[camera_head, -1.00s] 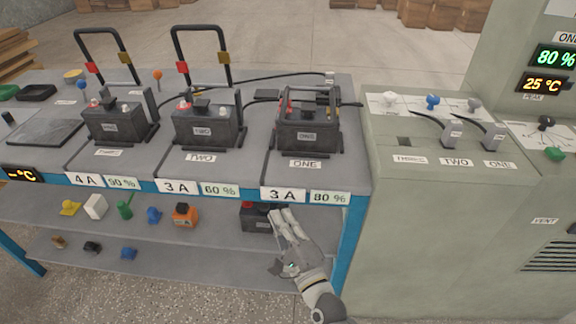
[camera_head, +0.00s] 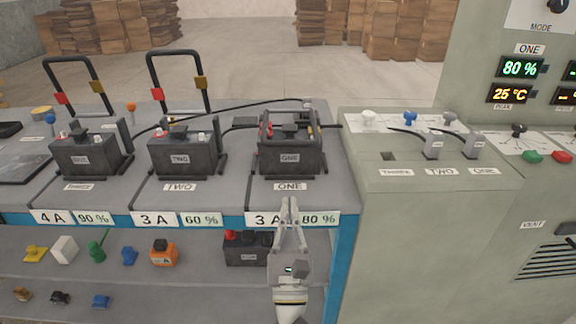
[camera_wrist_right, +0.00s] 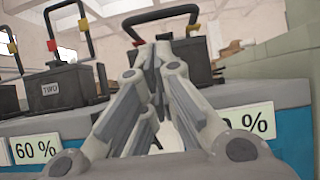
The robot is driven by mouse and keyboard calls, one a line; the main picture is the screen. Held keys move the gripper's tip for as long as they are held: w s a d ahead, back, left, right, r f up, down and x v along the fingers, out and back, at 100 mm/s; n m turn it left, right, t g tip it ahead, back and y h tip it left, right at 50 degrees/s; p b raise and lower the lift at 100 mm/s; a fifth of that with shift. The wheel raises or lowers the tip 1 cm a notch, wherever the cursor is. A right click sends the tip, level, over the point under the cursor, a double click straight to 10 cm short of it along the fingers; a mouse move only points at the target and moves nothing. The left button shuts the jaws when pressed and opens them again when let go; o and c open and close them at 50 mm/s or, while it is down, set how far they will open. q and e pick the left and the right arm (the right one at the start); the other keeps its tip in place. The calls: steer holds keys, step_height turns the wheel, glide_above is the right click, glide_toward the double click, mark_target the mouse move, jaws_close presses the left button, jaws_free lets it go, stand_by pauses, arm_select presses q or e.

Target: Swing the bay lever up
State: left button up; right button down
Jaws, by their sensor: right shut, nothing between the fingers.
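The black bay lever (camera_head: 291,112) of bay ONE, with red and yellow blocks, sits low around battery ONE (camera_head: 290,158). In the right wrist view, an arched lever (camera_wrist_right: 160,15) rises behind my fingers, which hide part of the battery below it. The levers of bay TWO (camera_head: 179,54) and bay THREE (camera_head: 74,60) stand upright behind their batteries. My right gripper (camera_head: 288,203) is shut and empty, at the shelf's front edge below the ONE label; it also shows in the right wrist view (camera_wrist_right: 156,58). My left gripper is not in view.
A green-grey cabinet (camera_head: 430,215) with small switches and displays stands at the right. A black cable (camera_head: 220,111) runs behind the batteries. The lower shelves hold small coloured objects and a dark battery (camera_head: 246,248). A blue post (camera_head: 340,265) is right of my gripper.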

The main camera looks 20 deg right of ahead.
steer(key=p+x, duration=0.1)
steer(key=x, duration=0.9)
steer(key=shift+p, duration=0.35)
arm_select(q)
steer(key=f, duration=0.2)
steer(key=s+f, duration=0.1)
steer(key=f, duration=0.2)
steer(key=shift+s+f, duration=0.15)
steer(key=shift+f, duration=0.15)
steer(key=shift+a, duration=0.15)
arm_select(e)
steer(key=shift+d+r, duration=0.1)
steer(key=shift+r, duration=0.2)
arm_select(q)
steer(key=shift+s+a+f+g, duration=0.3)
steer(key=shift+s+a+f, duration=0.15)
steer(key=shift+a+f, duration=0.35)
